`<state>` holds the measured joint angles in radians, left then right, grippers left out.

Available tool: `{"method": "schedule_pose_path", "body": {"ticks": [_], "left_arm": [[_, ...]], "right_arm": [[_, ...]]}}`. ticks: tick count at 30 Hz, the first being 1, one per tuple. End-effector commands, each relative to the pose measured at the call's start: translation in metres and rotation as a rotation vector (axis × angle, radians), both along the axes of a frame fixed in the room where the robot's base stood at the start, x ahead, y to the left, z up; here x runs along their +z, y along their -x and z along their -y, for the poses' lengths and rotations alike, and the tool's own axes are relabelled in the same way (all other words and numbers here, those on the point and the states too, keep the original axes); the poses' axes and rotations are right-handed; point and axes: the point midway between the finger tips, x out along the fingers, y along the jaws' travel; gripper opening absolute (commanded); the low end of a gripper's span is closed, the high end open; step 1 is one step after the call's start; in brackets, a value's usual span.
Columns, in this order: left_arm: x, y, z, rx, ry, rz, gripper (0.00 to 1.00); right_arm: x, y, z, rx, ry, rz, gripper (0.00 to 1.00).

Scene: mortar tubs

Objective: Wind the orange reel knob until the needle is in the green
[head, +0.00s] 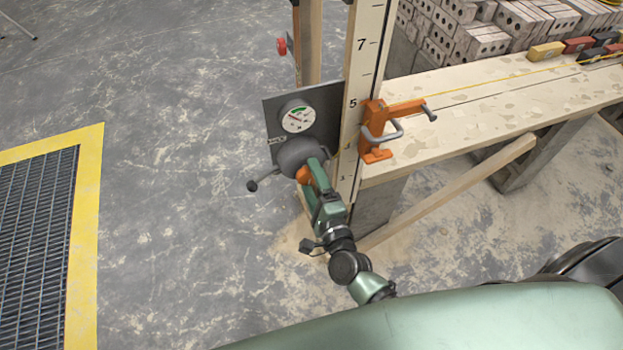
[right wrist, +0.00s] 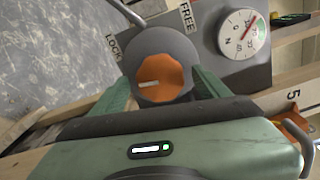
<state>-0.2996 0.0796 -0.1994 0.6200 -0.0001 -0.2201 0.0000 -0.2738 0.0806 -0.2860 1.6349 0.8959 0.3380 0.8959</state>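The orange reel knob (right wrist: 161,78) sits on the round grey reel (right wrist: 187,47), its white mark showing. In the head view the grey reel (head: 298,152) hangs on a grey plate, with the orange knob (head: 302,175) in front. The dial (head: 297,116) is above the reel. My right gripper (right wrist: 163,80) has a finger on either side of the knob, with narrow gaps seeming to show. My left gripper is not in view.
A lever with a black ball (head: 252,186) sticks out from the reel at lower left, near LOCK and FREE labels. An orange clamp (head: 373,135) holds the numbered staff (head: 358,75) beside the plank (head: 480,95). Open floor lies left.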

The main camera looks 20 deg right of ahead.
Motion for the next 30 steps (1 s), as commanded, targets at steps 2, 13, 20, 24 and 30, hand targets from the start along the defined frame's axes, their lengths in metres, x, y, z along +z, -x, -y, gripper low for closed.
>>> {"method": "schedule_pose_path", "body": {"ticks": [2, 13, 20, 24, 30], "left_arm": [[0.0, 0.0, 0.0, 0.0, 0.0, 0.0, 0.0], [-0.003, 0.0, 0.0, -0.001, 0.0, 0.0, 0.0], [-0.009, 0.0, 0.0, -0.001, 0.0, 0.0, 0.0], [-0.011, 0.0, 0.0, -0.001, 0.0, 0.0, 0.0], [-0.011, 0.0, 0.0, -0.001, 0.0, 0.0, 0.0]], "right_arm": [[0.0, 0.0, 0.0, 0.0, 0.001, 0.0, 0.76], [-0.001, 0.017, 0.001, 0.001, 0.002, -0.001, 0.76], [-0.002, 0.057, 0.002, 0.001, 0.001, -0.002, 0.76], [-0.001, 0.073, 0.003, 0.001, 0.002, -0.001, 0.76], [0.001, 0.078, 0.003, 0.0, 0.0, 0.001, 0.76]]}}
